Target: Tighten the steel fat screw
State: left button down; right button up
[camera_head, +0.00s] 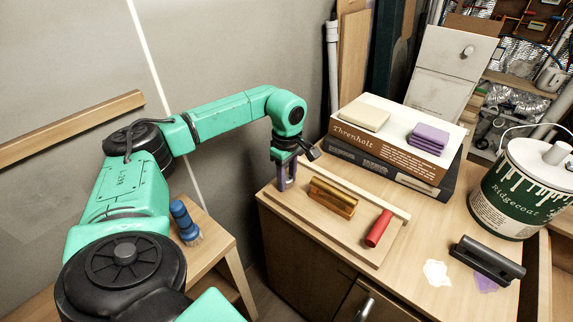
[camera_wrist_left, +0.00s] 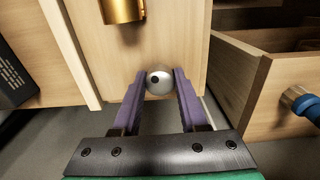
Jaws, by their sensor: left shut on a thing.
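The steel fat screw (camera_wrist_left: 159,82) shows its round, shiny silver end in the left wrist view, at the edge of a wooden board (camera_wrist_left: 160,45). My left gripper (camera_wrist_left: 158,88) has its two purple fingers on either side of the screw and is shut on it. In the head view my left gripper (camera_head: 287,178) points down at the left end of the board (camera_head: 345,240). The screw is hidden there behind the fingers, so how deep it sits cannot be told. My right gripper is not in view.
Books (camera_head: 390,145), a paint bucket (camera_head: 520,190) and a black-handled tool (camera_head: 487,260) are on the cabinet top.

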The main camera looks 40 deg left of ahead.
pick_arm(q)
jog(key=m, duration=0.3)
jog(key=shift+s+m+p, duration=0.1)
jog(key=shift+m+p, duration=0.2)
jog(key=shift+m, duration=0.1)
jog(key=m, duration=0.4)
jog(key=shift+f, duration=0.15)
jog(key=c, duration=0.6)
grip_release()
jog(key=shift+c, duration=0.2)
jog(key=shift+s, duration=0.1)
jog(key=shift+w, duration=0.2)
